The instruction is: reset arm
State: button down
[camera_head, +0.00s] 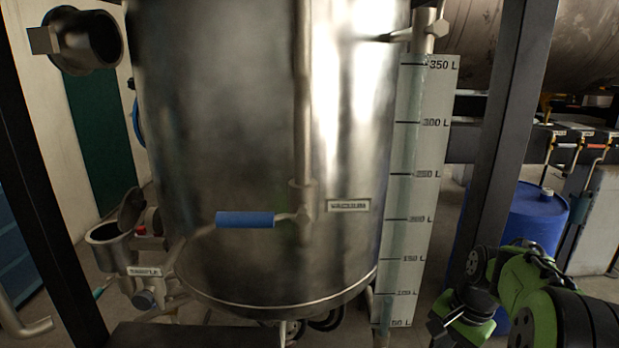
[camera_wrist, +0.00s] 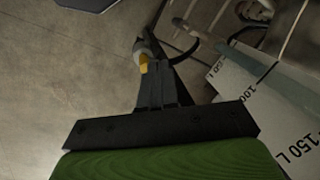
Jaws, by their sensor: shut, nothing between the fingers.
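My arm, green and black, is at the lower right of the head view, in front of a blue drum. My gripper (camera_wrist: 143,52) shows in the wrist view as narrow dark fingers beyond a black bracket. It is shut and empty, with concrete floor behind it. The large steel tank (camera_head: 240,120) fills the middle of the head view. A level scale (camera_head: 425,190) marked in litres stands along its right side, left of my arm. The scale also shows at the right of the wrist view (camera_wrist: 245,95).
A blue-handled valve (camera_head: 245,219) sticks out from the tank front, left of a "VACUUM" label (camera_head: 348,205). A funnel-like inlet (camera_head: 110,240) is at lower left. Dark frame posts (camera_head: 495,130) flank the tank. The blue drum (camera_head: 525,215) stands behind my arm.

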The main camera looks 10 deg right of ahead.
jog(key=s+a+r+n+h, duration=0.1)
jog(key=s+a+r+n, duration=0.15)
jog(key=a, duration=0.25)
jog(key=s+a+r+n, duration=0.1)
jog(key=a+r+n, duration=0.15)
jog(key=a, duration=0.25)
jog(key=s+a+r+n+t, duration=0.2)
jog(key=s+a+n+t, duration=0.1)
jog(key=s+a+n, duration=0.4)
jog(key=s+a, duration=0.2)
jog(key=s, duration=0.2)
jog(key=shift+a+r+n+t+p, duration=0.2)
jog(key=shift+a+n+t+p, duration=0.1)
jog(key=shift+n+t+p, duration=0.1)
